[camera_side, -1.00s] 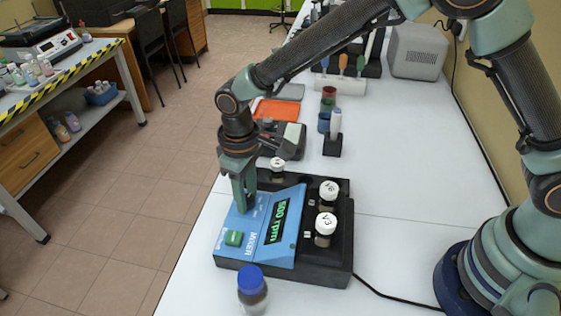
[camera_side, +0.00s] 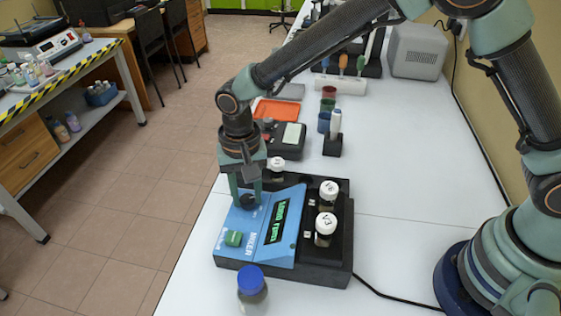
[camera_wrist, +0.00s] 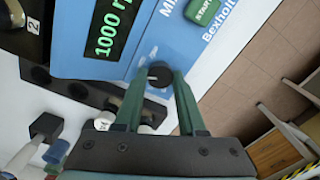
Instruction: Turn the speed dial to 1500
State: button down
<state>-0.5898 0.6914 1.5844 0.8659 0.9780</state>
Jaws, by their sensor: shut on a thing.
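The mixer (camera_side: 262,240) is a blue and black unit on the white table. Its speed dial, a black knob with a white mark, shows in the wrist view (camera_wrist: 158,74) and in the side view (camera_side: 247,201). My gripper (camera_side: 247,202) points down over the blue panel and is shut on the dial, one finger on each side, also in the wrist view (camera_wrist: 158,80). The green display (camera_wrist: 112,28) reads 1000 rpm in the wrist view; it also shows in the side view (camera_side: 277,222). The green start button (camera_side: 233,239) is on the panel's near side.
White-capped vials (camera_side: 327,222) stand in the mixer's black rack. A blue-capped bottle (camera_side: 251,290) stands just in front of the mixer. A black box (camera_side: 288,140) and an orange tray (camera_side: 276,109) lie behind.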

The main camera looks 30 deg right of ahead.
aim_at(248, 197)
jog(key=shift+r+m, duration=0.15)
jog(key=shift+m, duration=2.05)
jog(key=shift+c, duration=2.4)
grip_release()
notch_tip(248, 197, up, 12)
jog(key=shift+d, duration=0.15)
